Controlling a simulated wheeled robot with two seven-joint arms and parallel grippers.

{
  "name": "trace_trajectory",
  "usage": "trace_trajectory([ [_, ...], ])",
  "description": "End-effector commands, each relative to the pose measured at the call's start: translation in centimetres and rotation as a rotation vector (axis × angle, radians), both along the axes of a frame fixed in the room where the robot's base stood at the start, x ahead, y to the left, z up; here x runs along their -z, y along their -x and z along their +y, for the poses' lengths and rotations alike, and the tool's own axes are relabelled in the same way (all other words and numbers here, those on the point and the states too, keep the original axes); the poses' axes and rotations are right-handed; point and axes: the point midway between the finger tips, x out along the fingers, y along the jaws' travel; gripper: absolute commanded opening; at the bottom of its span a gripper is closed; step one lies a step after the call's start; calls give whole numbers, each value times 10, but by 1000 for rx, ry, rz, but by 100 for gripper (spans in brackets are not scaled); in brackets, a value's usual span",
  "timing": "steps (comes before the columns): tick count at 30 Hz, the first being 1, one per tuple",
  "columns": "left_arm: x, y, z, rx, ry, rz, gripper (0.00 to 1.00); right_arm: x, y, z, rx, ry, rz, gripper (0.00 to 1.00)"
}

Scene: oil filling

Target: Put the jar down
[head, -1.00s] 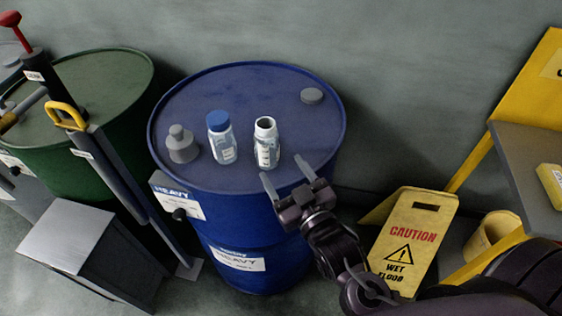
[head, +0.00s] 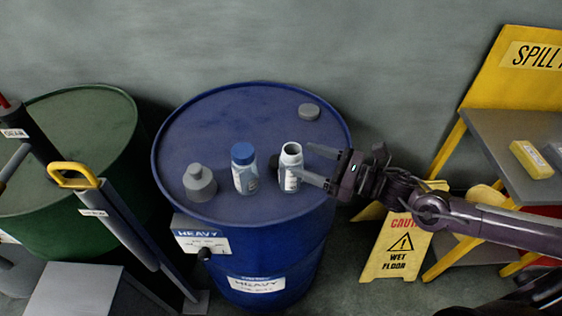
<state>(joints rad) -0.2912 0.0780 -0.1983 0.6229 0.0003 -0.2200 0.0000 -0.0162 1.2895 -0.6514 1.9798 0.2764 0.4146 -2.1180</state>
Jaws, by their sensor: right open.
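An open jar (head: 291,160) with a white neck and no lid stands upright on top of the blue drum (head: 235,115). A second jar (head: 244,174) with a blue lid stands upright to its left. My right gripper (head: 318,168) comes in from the right at the drum's edge. Its fingers are apart and point left at the open jar, with the fingertips at or very near the jar's right side. I cannot tell whether they touch it. My left gripper is not in view.
A grey stepped fitting (head: 200,184) stands left of the jars, and a grey cap (head: 309,111) lies at the drum's back right. A green drum (head: 75,125) and a yellow-handled pump (head: 75,176) are left. A yellow caution sign (head: 395,262) stands right.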

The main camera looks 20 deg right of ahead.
Motion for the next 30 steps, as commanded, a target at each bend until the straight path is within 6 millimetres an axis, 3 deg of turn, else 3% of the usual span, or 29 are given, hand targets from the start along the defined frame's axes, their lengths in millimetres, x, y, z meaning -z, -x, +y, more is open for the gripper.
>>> trace_trajectory([
  [5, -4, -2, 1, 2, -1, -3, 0, -2, -10, 8, 0, 14, -17, 64],
  [13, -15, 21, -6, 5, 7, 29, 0, -8, -26, 32, -2, 10, -16, 64],
  [21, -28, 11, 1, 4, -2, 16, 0, -8, -46, 58, -2, 12, -13, 64],
  [30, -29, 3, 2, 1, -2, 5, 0, -5, -48, 60, -2, 15, -12, 62],
])
